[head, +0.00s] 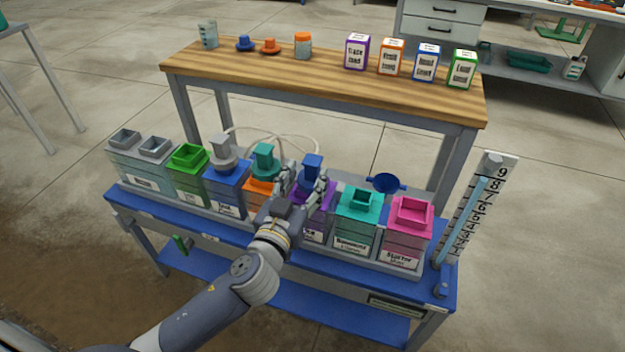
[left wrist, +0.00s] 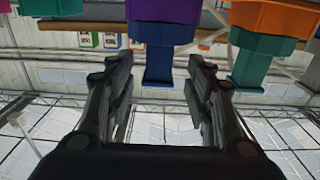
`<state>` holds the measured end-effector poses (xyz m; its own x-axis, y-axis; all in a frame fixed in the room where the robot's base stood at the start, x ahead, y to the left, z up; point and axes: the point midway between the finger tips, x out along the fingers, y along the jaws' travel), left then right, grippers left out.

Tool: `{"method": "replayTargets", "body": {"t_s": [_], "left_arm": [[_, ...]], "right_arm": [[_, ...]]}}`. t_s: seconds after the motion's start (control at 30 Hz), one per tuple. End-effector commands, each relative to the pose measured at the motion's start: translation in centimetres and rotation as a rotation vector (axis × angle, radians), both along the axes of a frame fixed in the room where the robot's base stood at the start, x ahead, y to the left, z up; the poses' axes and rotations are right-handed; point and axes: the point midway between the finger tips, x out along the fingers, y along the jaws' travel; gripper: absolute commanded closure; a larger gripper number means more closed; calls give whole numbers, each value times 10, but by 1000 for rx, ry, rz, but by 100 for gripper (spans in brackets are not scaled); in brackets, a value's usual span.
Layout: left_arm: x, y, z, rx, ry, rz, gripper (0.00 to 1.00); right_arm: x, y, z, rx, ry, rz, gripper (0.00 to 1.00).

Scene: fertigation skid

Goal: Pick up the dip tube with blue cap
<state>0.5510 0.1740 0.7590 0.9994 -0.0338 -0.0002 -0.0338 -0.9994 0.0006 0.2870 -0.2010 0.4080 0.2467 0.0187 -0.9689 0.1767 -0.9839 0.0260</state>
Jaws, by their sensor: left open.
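The dip tube's blue cap (head: 313,163) stands upright on the purple tank (head: 328,194), and its tube below is hidden. In the left wrist view, which looks inverted, the blue cap (left wrist: 158,68) hangs below the purple tank (left wrist: 160,30). My left gripper (head: 303,181) is open, with one finger on each side of the blue cap. The left wrist view shows the cap in the gap between the open fingers (left wrist: 160,64). I cannot tell whether either finger touches it. My right gripper is not in view.
A teal cap (head: 265,158) on the orange tank (head: 261,186) stands close left of my gripper, and a grey cap (head: 222,152) is farther left. Pale hoses (head: 285,138) arch behind. Teal (head: 358,220) and pink tanks (head: 408,222) stand to the right. A wooden bench (head: 330,85) is behind.

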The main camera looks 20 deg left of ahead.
Motion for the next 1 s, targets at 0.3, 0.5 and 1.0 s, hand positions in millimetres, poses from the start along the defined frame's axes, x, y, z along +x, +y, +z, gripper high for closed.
{"method": "replayTargets", "body": {"t_s": [0.3, 0.5, 1.0], "left_arm": [[38, -2, 1, 2, -1, 0, 52], [45, -3, 0, 2, 1, 0, 52], [45, -3, 1, 1, -1, 0, 95]], "right_arm": [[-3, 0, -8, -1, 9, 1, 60], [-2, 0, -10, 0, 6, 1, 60], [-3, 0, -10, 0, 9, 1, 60]]}}
